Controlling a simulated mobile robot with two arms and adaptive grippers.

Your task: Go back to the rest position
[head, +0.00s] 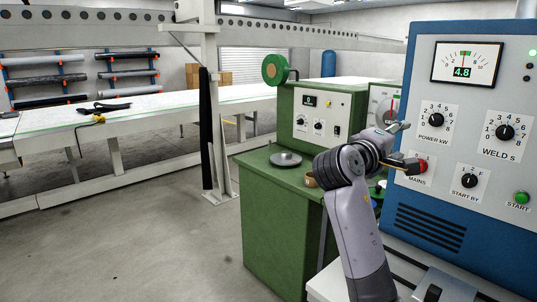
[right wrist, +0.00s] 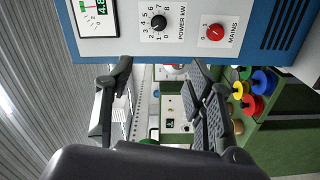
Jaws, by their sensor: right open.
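My right gripper (head: 408,146) is open and empty in front of the lower left part of the blue and white control panel (head: 455,112). In the head view its lower finger overlaps the red MAINS knob (head: 421,166). In the right wrist view the two fingers of my right gripper (right wrist: 161,66) stand wide apart with nothing between them. There the MAINS knob (right wrist: 215,32) and the POWER KW knob (right wrist: 158,22) show clear beyond the fingertips. My left gripper is not in view.
A green cabinet (head: 270,235) with a metal disc (head: 285,159) on top stands left of my right arm. Coloured spools (right wrist: 262,82) show at the right in the wrist view. A long table (head: 150,106) runs behind. The grey floor (head: 150,245) at front left is clear.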

